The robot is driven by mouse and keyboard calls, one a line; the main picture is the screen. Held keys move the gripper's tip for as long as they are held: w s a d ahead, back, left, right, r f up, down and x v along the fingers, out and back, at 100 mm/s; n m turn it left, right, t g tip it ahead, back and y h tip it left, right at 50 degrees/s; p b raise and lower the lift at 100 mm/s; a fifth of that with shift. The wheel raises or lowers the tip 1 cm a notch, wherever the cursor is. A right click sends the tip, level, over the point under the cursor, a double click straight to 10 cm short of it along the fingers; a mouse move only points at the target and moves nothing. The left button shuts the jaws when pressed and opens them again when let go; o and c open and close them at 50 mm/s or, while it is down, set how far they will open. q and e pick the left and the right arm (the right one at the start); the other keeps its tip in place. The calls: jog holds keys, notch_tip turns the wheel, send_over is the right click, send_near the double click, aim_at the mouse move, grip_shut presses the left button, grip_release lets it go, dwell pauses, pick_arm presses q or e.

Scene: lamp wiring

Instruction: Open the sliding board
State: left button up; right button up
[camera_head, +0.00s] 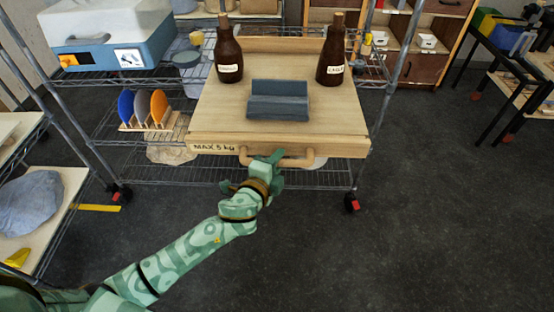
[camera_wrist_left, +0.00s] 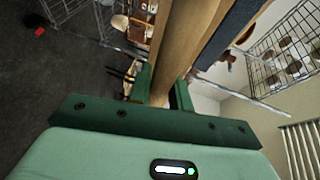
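The sliding board (camera_head: 215,112) is a pale wooden top on a wire rack, with "MAX 5 kg" written on its front edge. A wooden bar handle (camera_head: 298,162) runs along that front edge. My left gripper (camera_head: 266,162) is at the left part of the handle. In the left wrist view its two green fingers (camera_wrist_left: 162,92) stand close on either side of a wooden bar and look shut on it. The fingertips are partly hidden by the wood. My right gripper is in neither view.
Two brown labelled bottles (camera_head: 229,55) (camera_head: 332,52) and a dark grey block (camera_head: 278,101) stand on the board. Colored discs (camera_head: 142,106) stand in a holder left of it. A blue-white case (camera_head: 108,35) is at upper left. Dark floor in front is clear.

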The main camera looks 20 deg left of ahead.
pick_arm(q)
jog(key=o, duration=0.3)
jog(key=shift+o, duration=0.2)
jog(key=p+v, duration=0.2)
jog(key=v, duration=1.4)
jog(key=shift+s, duration=0.15)
jog(key=shift+f, duration=0.1)
